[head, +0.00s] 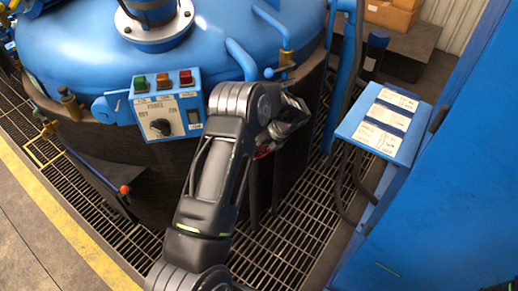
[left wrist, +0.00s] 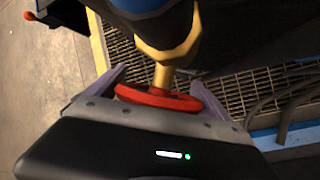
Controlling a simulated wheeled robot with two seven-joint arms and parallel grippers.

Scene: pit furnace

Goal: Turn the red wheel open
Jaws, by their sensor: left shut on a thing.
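The red wheel (left wrist: 158,97) sits on a brass valve stem in the left wrist view, below a blue pipe. In the head view only a small red part of it (head: 262,152) shows beside my arm. My left gripper (left wrist: 160,92) has one finger on each side of the wheel and is shut on it. In the head view my left gripper (head: 285,135) is by the furnace's dark side wall, partly behind my own arm. My right gripper is in neither view.
A blue stand with labels (head: 385,120) and a large blue panel (head: 450,180) stand at right. Floor grating (head: 290,240) lies below.

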